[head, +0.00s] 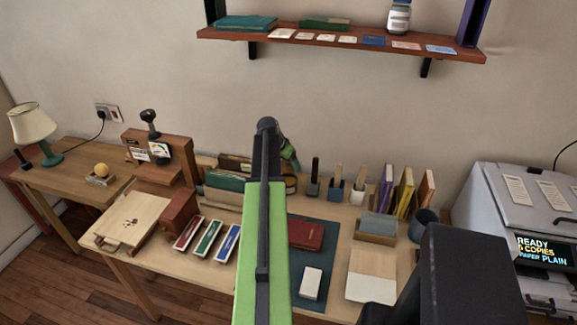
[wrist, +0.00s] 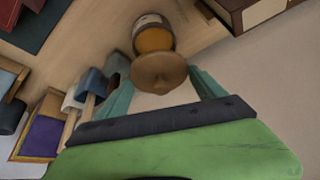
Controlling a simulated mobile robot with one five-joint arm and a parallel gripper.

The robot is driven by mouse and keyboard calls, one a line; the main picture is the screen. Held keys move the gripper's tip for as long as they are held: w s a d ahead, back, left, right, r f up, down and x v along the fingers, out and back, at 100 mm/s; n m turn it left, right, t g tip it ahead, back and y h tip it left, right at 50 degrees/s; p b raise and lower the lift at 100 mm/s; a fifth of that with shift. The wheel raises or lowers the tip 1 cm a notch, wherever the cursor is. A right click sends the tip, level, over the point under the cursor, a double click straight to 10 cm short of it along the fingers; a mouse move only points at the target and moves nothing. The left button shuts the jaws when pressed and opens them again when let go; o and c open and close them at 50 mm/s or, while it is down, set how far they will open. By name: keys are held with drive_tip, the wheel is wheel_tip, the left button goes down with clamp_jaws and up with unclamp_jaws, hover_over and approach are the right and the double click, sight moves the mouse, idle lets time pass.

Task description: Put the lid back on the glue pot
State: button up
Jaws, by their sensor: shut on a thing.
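My gripper (wrist: 161,82) is shut on a round brown lid (wrist: 158,70), held between its two teal fingers in the wrist view. The glue pot (wrist: 152,37) is just beyond the lid, with its round mouth uncovered and amber glue showing. In the picture the lid's edge overlaps the near edge of the pot; whether they touch I cannot tell. In the head view my gripper (head: 289,153) is partly hidden behind my green arm, above the back of the desk. The lid is not clear there, and the pot is mostly hidden.
Small tool holders (head: 336,185) stand right of the gripper, with upright books (head: 404,192) beyond. Left are a rack of folders (head: 225,182) and coloured trays (head: 208,238). A red book (head: 306,235) lies on the dark mat (head: 322,262). A wall shelf (head: 340,42) hangs above.

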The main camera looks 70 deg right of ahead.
drive_tip(key=shift+f+b, duration=3)
drive_tip(key=shift+f, duration=0.15)
drive_tip(key=shift+f, duration=0.15)
drive_tip(key=o, duration=1.3)
wheel_tip(320, 180, up, 7)
drive_tip(key=p, duration=0.7)
drive_tip(key=shift+c, duration=0.3)
